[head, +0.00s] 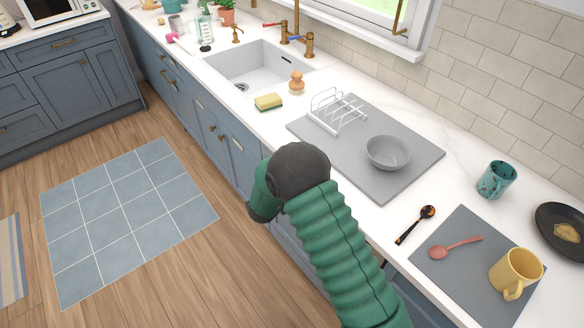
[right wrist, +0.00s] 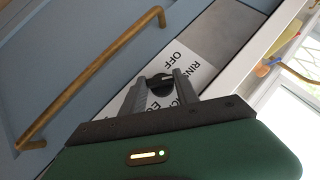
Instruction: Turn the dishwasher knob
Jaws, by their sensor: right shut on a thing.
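The dishwasher knob (right wrist: 158,80) is a small dark round knob in the right wrist view. It sits on a white label (right wrist: 184,60) with black lettering; "OFF" and "RINSE" can be read in part. My right gripper (right wrist: 160,90) has its two dark fingers on either side of the knob and is shut on it. In the head view my green right arm reaches down in front of the counter, and its gripper and the knob are hidden behind it. My left gripper is in neither view.
A brass bar handle (right wrist: 95,75) runs on the blue front beside the label. In the head view the white counter carries a grey mat with a rack (head: 338,112) and bowl (head: 388,152), a yellow mug (head: 514,268) and a teal cup (head: 497,180).

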